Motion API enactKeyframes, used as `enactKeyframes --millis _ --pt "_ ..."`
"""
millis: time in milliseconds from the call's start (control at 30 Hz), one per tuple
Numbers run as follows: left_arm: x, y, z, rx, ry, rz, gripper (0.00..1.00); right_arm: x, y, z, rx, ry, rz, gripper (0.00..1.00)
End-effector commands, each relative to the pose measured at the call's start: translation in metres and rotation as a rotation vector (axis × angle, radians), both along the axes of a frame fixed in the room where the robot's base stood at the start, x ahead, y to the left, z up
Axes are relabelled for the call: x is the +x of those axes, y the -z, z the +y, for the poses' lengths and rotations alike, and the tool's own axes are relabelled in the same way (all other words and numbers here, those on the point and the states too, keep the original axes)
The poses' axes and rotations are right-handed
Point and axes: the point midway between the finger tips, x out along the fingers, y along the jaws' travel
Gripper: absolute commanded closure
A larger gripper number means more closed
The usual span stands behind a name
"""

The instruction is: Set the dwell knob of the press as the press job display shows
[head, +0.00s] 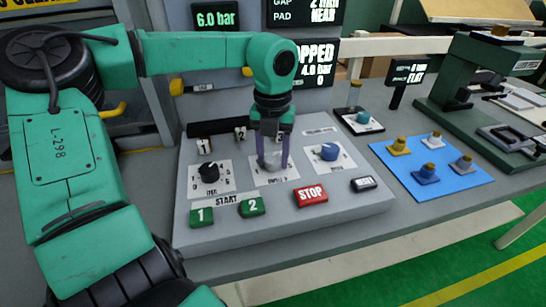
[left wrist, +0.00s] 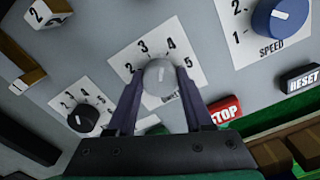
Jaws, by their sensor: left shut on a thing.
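The grey dwell knob (head: 270,161) sits on the middle dial plate of the sloped console. My left gripper (head: 271,163) comes down from above with a finger on either side of it, shut on it. In the left wrist view the knob (left wrist: 158,80) stands between the fingertips, with 2, 3, 4 and 5 readable around it; its pale mark seems to point up, towards 3 to 4. A dark display (head: 307,11), cut off at the top, reads GAP 2 mm and PAD NEAR. No dwell value is readable on it. My right gripper is out of view.
A black knob (head: 208,172) is left of the dwell knob and a blue speed knob (head: 328,152) right of it. Green START buttons (head: 252,207), a red STOP button (head: 311,195) and a RESET button (head: 363,184) line the front. A blue mat (head: 408,165) with several clips lies right.

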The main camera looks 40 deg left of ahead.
Motion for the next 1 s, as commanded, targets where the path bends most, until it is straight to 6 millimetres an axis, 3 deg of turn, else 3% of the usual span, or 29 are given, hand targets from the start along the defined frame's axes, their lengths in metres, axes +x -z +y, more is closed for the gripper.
enactKeyframes --millis 400,933,967,1000 --pt "0.0004 -0.0013 -0.0001 -0.001 0.205 -0.002 1.0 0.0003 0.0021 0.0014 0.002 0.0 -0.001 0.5" --pt "0.0005 -0.0016 -0.0001 -0.001 0.233 -0.003 1.0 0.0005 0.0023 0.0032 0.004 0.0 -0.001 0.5" --pt "0.0004 -0.0016 0.0 -0.001 0.233 -0.003 0.41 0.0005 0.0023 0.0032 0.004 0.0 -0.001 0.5" --pt "0.0004 -0.0015 0.0 -0.001 0.233 -0.003 0.26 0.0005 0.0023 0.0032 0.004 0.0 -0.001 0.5"
